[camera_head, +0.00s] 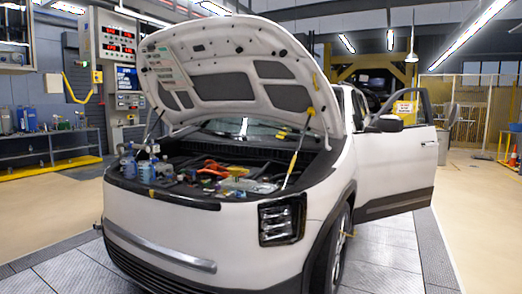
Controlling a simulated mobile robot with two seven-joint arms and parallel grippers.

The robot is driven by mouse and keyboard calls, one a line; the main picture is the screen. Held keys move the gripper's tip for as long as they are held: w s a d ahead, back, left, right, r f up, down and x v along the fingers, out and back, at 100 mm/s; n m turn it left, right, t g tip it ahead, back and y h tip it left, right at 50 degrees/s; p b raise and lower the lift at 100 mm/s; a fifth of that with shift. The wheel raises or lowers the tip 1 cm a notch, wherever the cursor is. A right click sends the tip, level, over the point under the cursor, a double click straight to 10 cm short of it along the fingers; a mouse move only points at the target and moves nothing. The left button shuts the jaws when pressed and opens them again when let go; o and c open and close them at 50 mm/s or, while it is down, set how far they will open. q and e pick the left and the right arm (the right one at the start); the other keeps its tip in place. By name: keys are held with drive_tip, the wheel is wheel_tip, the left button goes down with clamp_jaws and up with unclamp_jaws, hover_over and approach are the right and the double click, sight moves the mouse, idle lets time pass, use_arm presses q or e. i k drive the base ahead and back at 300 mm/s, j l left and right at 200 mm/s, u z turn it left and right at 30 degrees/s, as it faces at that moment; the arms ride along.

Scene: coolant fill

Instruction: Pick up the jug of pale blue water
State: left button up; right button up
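A few small bluish containers stand close together at the left front of the car's open engine bay. One bluish container (146,172) is at the front edge, and another (128,164) is just left of it. They are too small to tell for sure which is the jug of pale blue water. Neither of my grippers is in view.
A workbench (75,152) with bottles is at the far left. The floor (45,210) at left is clear.

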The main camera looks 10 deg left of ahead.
sight(146, 173)
drive_tip(key=i+l+u, duration=0.4)
drive_tip(key=l, duration=0.25)
drive_tip(key=i+l+u, duration=0.25)
drive_tip(key=l+u, duration=0.2)
drive_tip(key=l, duration=0.25)
drive_tip(key=u, duration=0.8)
drive_tip(key=i+j+u, duration=0.1)
drive_tip(key=i+u, duration=0.2)
drive_tip(key=i, duration=0.15)
drive_tip(key=i+u, duration=0.3)
drive_tip(key=i, duration=3.1)
